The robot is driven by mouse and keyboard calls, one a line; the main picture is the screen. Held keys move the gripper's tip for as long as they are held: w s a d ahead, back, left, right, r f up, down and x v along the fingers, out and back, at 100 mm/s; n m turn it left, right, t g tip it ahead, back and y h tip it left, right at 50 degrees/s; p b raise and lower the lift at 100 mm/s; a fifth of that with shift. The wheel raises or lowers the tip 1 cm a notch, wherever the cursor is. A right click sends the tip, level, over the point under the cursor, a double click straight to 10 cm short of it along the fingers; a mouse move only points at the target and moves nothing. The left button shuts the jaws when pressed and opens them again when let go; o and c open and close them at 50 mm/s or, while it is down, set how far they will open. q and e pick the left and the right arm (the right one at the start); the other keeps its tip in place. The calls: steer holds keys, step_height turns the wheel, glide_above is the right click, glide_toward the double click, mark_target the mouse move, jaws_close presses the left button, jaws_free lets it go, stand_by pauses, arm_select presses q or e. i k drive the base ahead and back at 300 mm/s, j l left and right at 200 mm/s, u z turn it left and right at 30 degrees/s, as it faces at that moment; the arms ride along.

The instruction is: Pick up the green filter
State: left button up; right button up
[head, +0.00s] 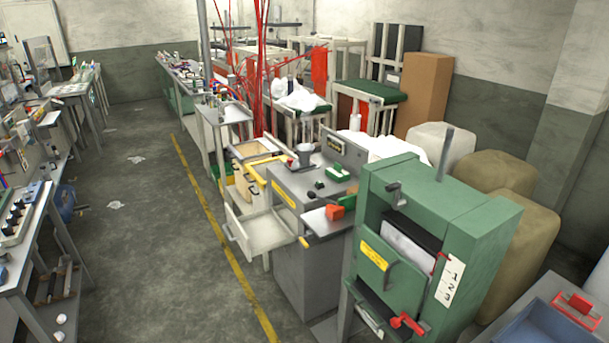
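Several small green things lie on the grey cabinet near the middle of the head view, too small to tell which is the green filter. One is a green block with a pale top (338,174) near the cabinet's back edge. Another is a flat green piece (348,201) at the right side, beside an orange-red block (335,212). A tiny dark green piece (319,184) lies between them and a grey cup-like funnel (304,155). Neither of my grippers is in view.
A large green machine (440,220) stands at right front, partly blocking the cabinet (312,265). An open pale drawer (265,232) juts toward the aisle. The floor (150,220) left of the yellow line is mostly clear, with scraps. Cluttered benches (30,215) line the left.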

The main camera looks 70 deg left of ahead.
mark_target(336, 173)
steer(key=u, duration=1.85)
steer(key=k+l+u, duration=0.2)
steer(key=l, duration=0.15)
steer(key=l+u, duration=0.2)
steer(key=k+l, duration=0.05)
steer(key=l, duration=0.05)
